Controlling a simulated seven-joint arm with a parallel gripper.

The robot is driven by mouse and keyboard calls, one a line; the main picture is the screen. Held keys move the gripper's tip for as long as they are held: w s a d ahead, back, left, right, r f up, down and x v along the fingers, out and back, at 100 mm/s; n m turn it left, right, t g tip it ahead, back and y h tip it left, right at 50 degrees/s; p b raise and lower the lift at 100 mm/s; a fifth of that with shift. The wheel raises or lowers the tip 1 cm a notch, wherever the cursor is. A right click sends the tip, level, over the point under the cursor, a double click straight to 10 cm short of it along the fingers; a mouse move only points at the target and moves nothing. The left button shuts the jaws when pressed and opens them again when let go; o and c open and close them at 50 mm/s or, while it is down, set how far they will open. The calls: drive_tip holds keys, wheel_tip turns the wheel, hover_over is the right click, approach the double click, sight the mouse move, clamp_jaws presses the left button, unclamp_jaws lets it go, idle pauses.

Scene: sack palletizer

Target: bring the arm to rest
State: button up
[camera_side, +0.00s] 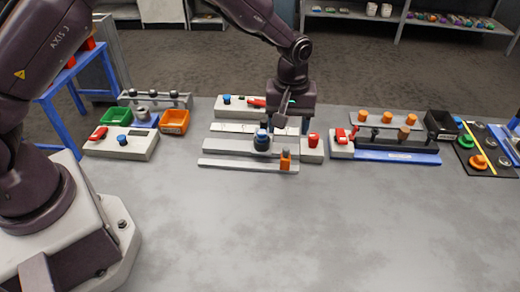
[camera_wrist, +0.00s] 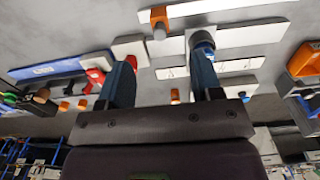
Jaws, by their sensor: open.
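My gripper (camera_side: 283,118) is over the middle station at the back of the grey table, pointing down. The station has white rails (camera_side: 222,163), a blue round knob (camera_side: 262,140) and an orange block (camera_side: 286,160). The knob is just in front of the gripper in the side view. In the wrist view the knob (camera_wrist: 201,40) shows by the tip of one finger. I cannot tell whether they touch.
A control box (camera_side: 120,143) with green (camera_side: 116,116) and orange (camera_side: 175,121) bins stands to the left. A blue-based rack (camera_side: 398,156) with orange knobs, a black bin (camera_side: 441,125) and a dark board (camera_side: 484,160) are to the right. The table's front (camera_side: 300,230) is clear.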

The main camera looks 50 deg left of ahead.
drive_tip(key=shift+s+a+f+m, duration=0.15)
drive_tip(key=shift+s+m, duration=0.15)
drive_tip(key=shift+m, duration=0.3)
drive_tip(key=s+a+r+m+t, duration=0.2)
drive_tip(key=s+a+r+m, duration=0.2)
drive_tip(key=s+r, duration=0.7)
drive_tip(key=s+a+r+m+t, duration=0.3)
drive_tip(key=s+a+r, duration=0.2)
drive_tip(key=s+r, duration=0.7)
drive_tip(key=s, duration=0.3)
drive_tip(key=shift+s+m+t, duration=0.25)
drive_tip(key=shift+m+t, duration=0.05)
drive_tip(key=shift+m, duration=0.1)
